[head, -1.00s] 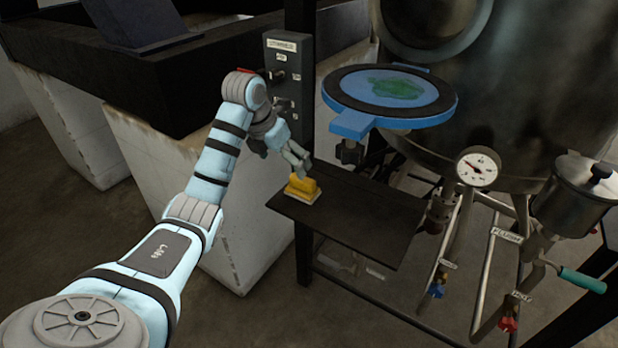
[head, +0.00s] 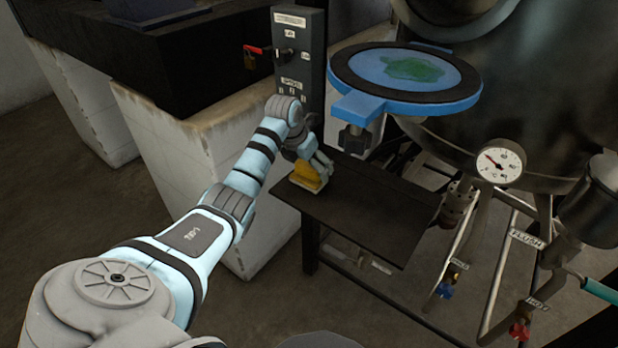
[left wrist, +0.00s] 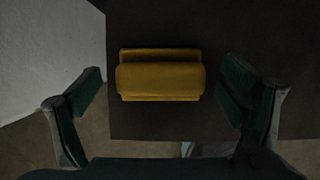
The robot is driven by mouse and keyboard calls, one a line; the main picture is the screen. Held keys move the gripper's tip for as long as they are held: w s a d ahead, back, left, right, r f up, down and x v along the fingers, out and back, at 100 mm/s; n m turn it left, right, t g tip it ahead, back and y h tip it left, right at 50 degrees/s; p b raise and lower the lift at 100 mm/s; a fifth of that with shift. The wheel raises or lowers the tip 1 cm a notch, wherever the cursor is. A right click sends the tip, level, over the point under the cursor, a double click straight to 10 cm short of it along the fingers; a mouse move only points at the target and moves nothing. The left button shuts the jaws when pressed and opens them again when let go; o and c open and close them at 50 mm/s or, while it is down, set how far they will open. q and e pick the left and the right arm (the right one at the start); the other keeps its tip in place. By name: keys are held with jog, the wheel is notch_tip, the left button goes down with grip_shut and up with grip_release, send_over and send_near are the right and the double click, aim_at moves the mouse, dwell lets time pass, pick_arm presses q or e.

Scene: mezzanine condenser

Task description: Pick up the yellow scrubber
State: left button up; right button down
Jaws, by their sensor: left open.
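The yellow scrubber (head: 307,176) sits on the left end of a dark shelf (head: 370,215), with a pale underside showing in the head view. In the left wrist view the scrubber (left wrist: 160,76) lies between the two fingers, with a gap on each side. My left gripper (head: 318,166) is open, with its fingers just above and beside the scrubber in the head view. It also shows in the left wrist view (left wrist: 160,100). The near fingers hide part of the scrubber in the head view. My right gripper is not in view.
A blue-rimmed round plate (head: 405,75) with a green patch overhangs the back of the shelf. A control box (head: 299,60) with a red lever stands behind my left wrist. A tank gauge (head: 501,161) and pipes stand to the right. The shelf's right part is clear.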

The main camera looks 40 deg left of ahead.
aim_at(308, 165)
pick_arm(q)
jog(key=shift+w+f, duration=0.1)
jog(key=shift+f, duration=0.2)
jog(key=c, duration=1.3)
jog(key=shift+r, duration=0.15)
notch_tip(308, 165, up, 20)
jog(key=p, duration=0.3)
